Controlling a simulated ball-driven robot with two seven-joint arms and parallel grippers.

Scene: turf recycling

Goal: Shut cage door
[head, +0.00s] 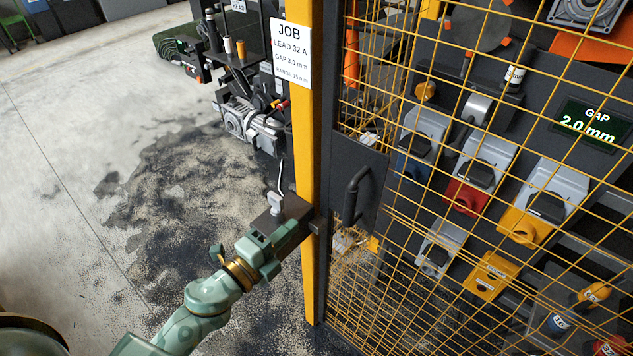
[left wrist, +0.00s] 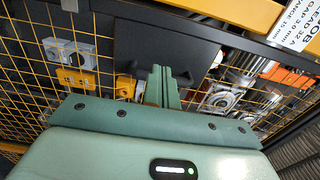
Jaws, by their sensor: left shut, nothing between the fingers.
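The cage door (head: 480,190) is a yellow wire mesh panel with a dark frame, at the right of the head view. Its black bar handle (head: 353,195) sits on a dark plate, which also shows in the left wrist view (left wrist: 140,48). The door's dark edge stands close beside the yellow post (head: 307,110); I cannot tell whether a small gap is left. My left gripper (head: 300,228) is shut and empty beside the post's lower part, left of the handle. In the left wrist view its fingers (left wrist: 163,84) point toward the dark plate. My right gripper is not in view.
A dark block with a grey lever (head: 277,202) is at the post, just above my left gripper. A job sign (head: 290,53) hangs on the post. Switches (head: 470,180) and a gap display (head: 587,124) are behind the mesh. The floor at left is open, with dark litter.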

